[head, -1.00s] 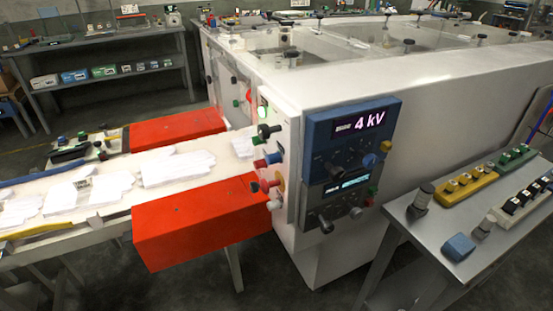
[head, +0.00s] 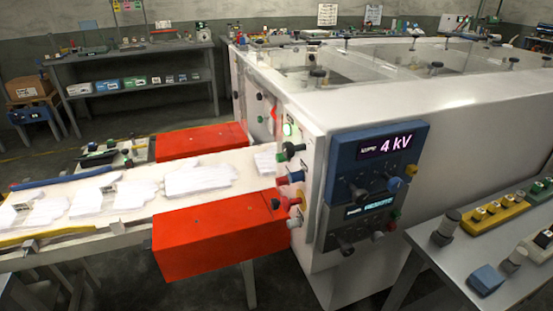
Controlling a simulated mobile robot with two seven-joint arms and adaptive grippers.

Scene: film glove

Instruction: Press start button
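The large white machine (head: 440,120) carries a blue control panel (head: 345,165) on its front corner, with a lit display (head: 387,146) reading 4 kV. Below it is a grey panel (head: 337,219) with a smaller cyan display (head: 370,206). Knobs and buttons sit around these panels, including a yellow one (head: 411,170) and a small green one (head: 395,213). On the narrow left face are a glowing green button (head: 288,130), a dark green knob (head: 291,150) and red knobs (head: 282,181). I cannot read a start label on any. Neither of my grippers is in view.
White gloves (head: 198,180) lie on the conveyor (head: 100,225) between two red guards (head: 220,240), (head: 205,139). A metal table (head: 440,270) at right holds a blue block (head: 487,280) and button boxes (head: 497,213). Shelves (head: 135,75) stand behind.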

